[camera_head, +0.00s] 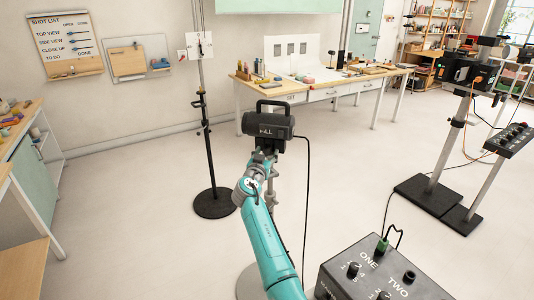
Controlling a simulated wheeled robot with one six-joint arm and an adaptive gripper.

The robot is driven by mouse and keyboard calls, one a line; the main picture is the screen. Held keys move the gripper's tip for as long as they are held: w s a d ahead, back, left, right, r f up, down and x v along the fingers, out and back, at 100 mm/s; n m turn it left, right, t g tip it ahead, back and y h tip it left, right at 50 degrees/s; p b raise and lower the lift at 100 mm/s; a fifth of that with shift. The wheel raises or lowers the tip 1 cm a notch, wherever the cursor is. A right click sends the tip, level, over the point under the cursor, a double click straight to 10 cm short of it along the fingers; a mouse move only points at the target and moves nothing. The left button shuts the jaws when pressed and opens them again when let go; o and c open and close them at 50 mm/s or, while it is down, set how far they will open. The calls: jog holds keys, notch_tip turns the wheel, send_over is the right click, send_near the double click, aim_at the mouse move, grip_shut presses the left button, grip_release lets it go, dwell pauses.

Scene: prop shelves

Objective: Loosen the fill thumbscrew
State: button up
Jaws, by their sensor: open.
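The fill light (268,126) is a black lamp head with a handle on top and white lettering that seems to read FILL. It stands near the middle of the view. My gripper (265,156) is just below the lamp head, at the top of its stand, with my teal arm reaching up from the bottom. The gripper is open, but its fingers are small and partly hidden. The fill thumbscrew cannot be made out; the gripper and arm cover that area. I cannot tell whether the gripper touches the stand.
A black cable (307,190) hangs right of the lamp. A control box (365,283) marked ONE and TWO is at lower right. A pole on a round black base (214,203) stands left. A worktable (285,88) is behind. Open floor (130,220) lies left.

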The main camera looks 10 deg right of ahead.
jog(key=shift+w+d, duration=0.25)
jog(key=shift+w, duration=0.2)
grip_shut()
jog(key=shift+n, duration=3)
